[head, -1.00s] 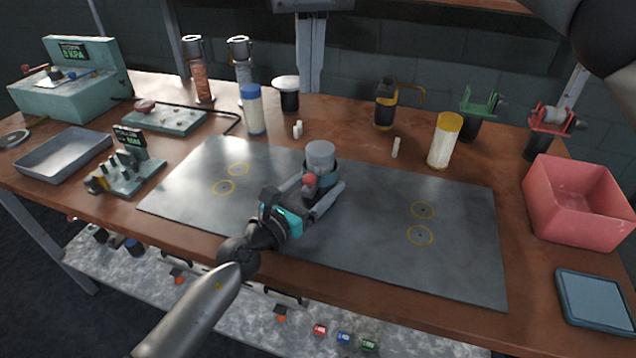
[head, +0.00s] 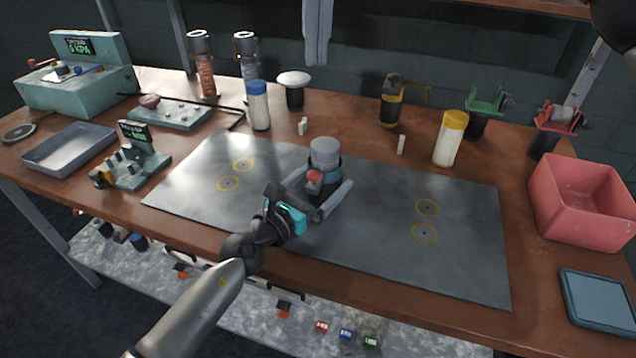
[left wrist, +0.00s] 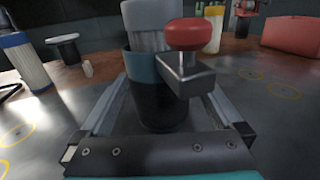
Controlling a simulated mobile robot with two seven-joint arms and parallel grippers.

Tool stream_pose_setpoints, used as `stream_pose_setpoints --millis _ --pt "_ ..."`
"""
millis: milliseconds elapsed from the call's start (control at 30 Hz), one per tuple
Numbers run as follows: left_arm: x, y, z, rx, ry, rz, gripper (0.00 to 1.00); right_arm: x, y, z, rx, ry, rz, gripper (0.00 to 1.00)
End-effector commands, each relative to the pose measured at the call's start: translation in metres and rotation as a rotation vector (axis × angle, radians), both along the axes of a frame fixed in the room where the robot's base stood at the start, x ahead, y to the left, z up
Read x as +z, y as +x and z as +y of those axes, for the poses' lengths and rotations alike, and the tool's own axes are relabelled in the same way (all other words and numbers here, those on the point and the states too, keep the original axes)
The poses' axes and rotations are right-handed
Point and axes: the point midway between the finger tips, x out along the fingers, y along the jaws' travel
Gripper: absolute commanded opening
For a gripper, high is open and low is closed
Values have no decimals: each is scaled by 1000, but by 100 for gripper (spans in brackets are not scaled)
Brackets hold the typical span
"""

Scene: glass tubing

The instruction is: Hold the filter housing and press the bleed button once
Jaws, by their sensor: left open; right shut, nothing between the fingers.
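The filter housing (head: 326,166) stands upright on the grey mat, with a clear top, a teal band and a dark lower body. It also shows in the left wrist view (left wrist: 150,98). The red bleed button (head: 314,176) sits on a bracket on the housing's near side and shows close up in the left wrist view (left wrist: 194,34). My left gripper (head: 324,194) is open, with one finger on each side of the housing; I cannot tell whether either touches it.
The grey mat (head: 460,250) is clear on both sides. A blue-capped cylinder (head: 258,108), a yellow-capped cylinder (head: 450,140) and a white-topped dark jar (head: 294,90) stand behind. A pink bin (head: 580,205) is at right, a grey tray (head: 68,150) at left.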

Motion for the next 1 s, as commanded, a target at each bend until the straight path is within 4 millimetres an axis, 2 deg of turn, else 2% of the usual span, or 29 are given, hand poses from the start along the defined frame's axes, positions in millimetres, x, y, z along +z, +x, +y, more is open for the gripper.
stream_pose_setpoints --millis 267,633,1000 --pt "-1 -22 16 1 3 2 100 0 0 0 0 0 0 0" --pt "-1 -81 57 -2 5 3 100 0 0 0 0 0 0 0" --pt "0 -95 67 0 0 0 100 0 0 0 0 0 0 0"
